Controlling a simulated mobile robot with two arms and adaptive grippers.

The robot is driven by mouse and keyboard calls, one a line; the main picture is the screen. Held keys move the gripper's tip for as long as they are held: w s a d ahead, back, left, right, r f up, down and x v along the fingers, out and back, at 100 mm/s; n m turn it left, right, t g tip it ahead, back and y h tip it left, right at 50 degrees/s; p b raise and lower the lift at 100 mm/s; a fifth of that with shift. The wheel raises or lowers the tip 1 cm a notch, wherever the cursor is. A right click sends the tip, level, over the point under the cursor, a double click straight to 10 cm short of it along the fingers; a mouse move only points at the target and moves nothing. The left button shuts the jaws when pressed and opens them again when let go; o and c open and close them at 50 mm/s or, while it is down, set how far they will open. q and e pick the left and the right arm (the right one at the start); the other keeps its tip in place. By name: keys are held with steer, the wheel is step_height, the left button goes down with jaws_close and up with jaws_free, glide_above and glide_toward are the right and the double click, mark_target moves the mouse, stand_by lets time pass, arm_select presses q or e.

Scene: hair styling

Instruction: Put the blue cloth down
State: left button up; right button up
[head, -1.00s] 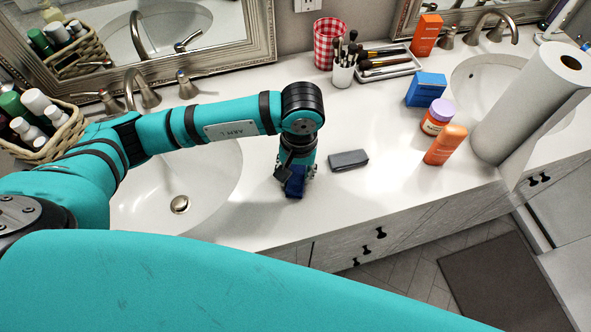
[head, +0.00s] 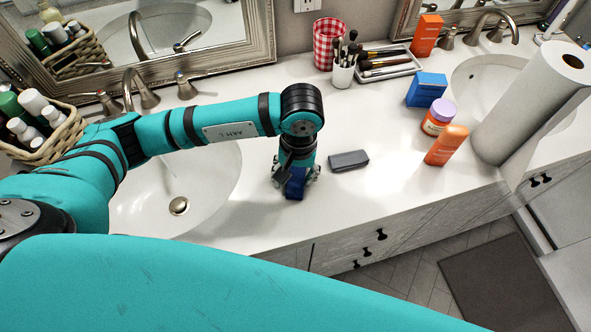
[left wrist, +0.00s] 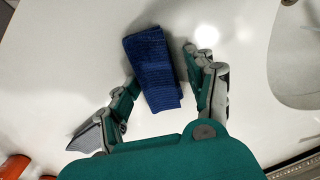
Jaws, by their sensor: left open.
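The blue cloth (head: 294,189) is a small dark blue folded piece on the white counter, between the left sink and the front edge. My left gripper (head: 296,178) points down over it, partly hiding it in the head view. In the left wrist view the cloth (left wrist: 154,72) lies between the spread fingers of my left gripper (left wrist: 160,84), with a gap visible on each side. The gripper is open. My right gripper is not in view.
A dark grey block-like item (head: 348,160) lies just right of the gripper. An orange bottle (head: 446,145), an orange jar (head: 438,117) and a blue box (head: 426,90) stand farther right. The left sink (head: 180,185) is close on the left.

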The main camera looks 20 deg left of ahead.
mark_target(298, 175)
arm_select(q)
steer(key=shift+r+p, duration=0.5)
step_height(298, 175, up, 12)
steer(key=b, duration=0.3)
steer(key=shift+d+f, duration=0.15)
steer(key=shift+d, duration=0.15)
